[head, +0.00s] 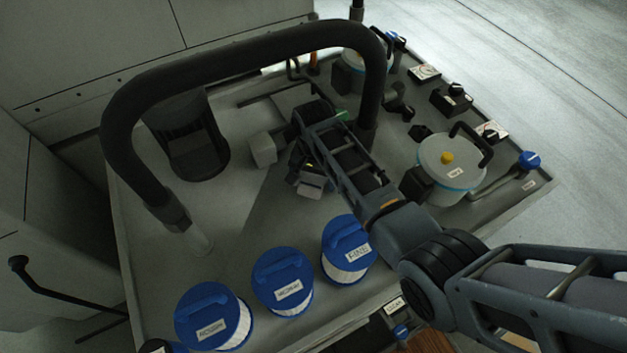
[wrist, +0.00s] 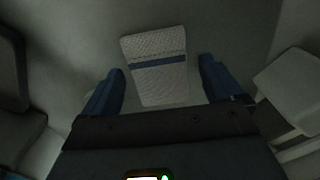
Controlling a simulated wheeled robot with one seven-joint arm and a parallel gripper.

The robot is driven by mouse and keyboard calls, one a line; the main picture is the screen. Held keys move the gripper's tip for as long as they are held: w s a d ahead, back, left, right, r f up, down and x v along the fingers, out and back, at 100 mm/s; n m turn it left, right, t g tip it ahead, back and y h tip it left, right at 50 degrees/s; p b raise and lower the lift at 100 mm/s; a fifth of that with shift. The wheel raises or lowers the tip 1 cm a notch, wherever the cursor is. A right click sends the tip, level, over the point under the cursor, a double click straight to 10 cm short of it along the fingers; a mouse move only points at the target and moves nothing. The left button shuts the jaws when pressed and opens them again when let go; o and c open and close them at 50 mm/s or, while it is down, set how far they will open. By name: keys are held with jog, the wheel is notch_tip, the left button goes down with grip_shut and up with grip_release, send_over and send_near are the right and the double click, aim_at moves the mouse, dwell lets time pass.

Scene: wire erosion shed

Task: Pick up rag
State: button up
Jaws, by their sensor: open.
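The rag (wrist: 158,68) is a folded pale textured cloth with a blue stripe, lying flat on the grey worktop in the wrist view. My gripper (wrist: 160,85) is open, with one blue finger on each side of the rag and a gap to both. I cannot tell how high the fingertips are above the worktop. In the head view my gripper (head: 308,186) is over the middle of the worktop, and a pale patch by it may be the rag, partly hidden by my arm.
Three blue-lidded spools, including one labelled FINE (head: 347,250), stand along the front edge. A thick black hose (head: 245,45) arches over the worktop. A pale block (head: 263,150) sits left of my gripper. A lidded pot (head: 450,165) stands on the right.

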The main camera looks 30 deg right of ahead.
aim_at(313, 179)
jog(key=c, duration=1.2)
notch_tip(313, 179, up, 10)
jog(key=shift+r, duration=0.1)
